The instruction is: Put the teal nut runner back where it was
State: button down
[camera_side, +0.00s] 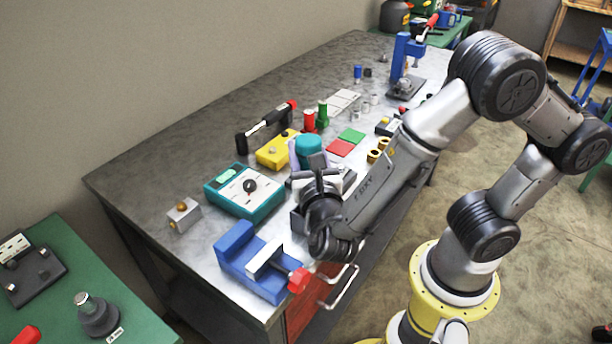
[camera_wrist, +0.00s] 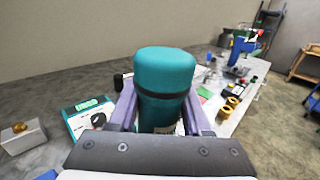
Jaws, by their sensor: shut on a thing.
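The teal nut runner (camera_wrist: 164,75) stands upright between the two purple fingers of my gripper (camera_wrist: 160,112) in the wrist view. It has a dark band around its middle, and its lower part is hidden behind the gripper's front plate. In the side view the teal nut runner (camera_side: 308,146) shows above my gripper (camera_side: 308,165), near the middle of the bench. My gripper is shut on it. I cannot tell whether its base touches the bench or a holder.
A teal tester box (camera_side: 243,192) stands left of my gripper, and a blue vise (camera_side: 252,262) is at the front edge. A yellow box (camera_side: 277,150), red and green bottles (camera_side: 322,115) and red and green pads (camera_side: 345,141) lie behind. The back left bench is clear.

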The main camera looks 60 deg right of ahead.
jog(key=shift+f, duration=3)
jog(key=shift+c, duration=1.7)
grip_release()
jog(key=r+v, duration=0.1)
jog(key=v, duration=0.6)
jog(key=shift+s+a, duration=0.2)
